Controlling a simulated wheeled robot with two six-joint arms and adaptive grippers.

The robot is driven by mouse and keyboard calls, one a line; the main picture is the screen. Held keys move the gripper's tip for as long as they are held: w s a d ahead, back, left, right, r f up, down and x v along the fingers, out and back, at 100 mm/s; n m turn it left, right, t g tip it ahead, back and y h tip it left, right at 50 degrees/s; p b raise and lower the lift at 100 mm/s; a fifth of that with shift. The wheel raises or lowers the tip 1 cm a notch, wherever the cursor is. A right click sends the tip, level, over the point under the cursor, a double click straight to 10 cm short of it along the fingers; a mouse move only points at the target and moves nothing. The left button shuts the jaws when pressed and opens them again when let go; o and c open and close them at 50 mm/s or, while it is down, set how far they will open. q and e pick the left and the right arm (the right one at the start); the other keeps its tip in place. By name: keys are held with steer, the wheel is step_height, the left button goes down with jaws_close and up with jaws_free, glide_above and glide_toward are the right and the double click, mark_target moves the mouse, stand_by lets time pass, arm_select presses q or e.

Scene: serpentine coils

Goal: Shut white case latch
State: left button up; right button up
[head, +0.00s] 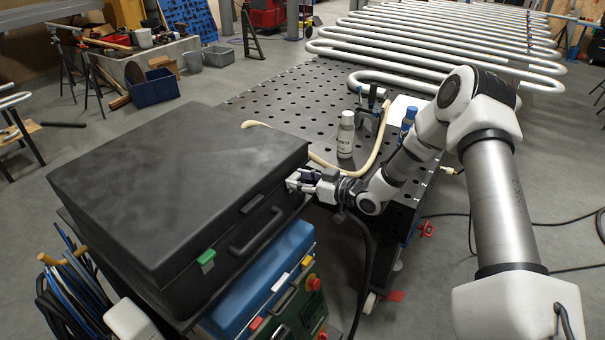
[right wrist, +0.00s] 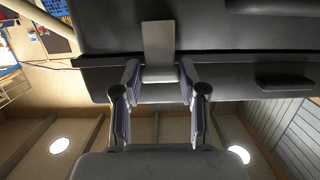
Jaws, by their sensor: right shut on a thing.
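The black case (head: 180,170) stands with its lid down. In the right wrist view, the pale latch (right wrist: 158,42) lies across the seam on the front of the case. My right gripper (head: 293,181) is at the right end of the case front. In the right wrist view, the fingers of my right gripper (right wrist: 159,80) are on either side of the latch's end and shut on it. In the head view the gripper mostly hides this latch. A green latch (head: 206,260) sits at the front's other end. My left gripper is not in view.
The case handle (head: 257,232) sticks out between the latches. A blue machine (head: 262,280) is under the case. A perforated black table (head: 290,105) stands behind, with a bottle (head: 346,135) and a cream bent tube (head: 372,160). Serpentine coils (head: 440,40) are at the back.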

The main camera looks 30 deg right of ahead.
steer(key=o, duration=1.1)
steer(key=shift+o, duration=0.2)
steer(key=shift+w, duration=0.15)
steer(key=v, duration=0.7)
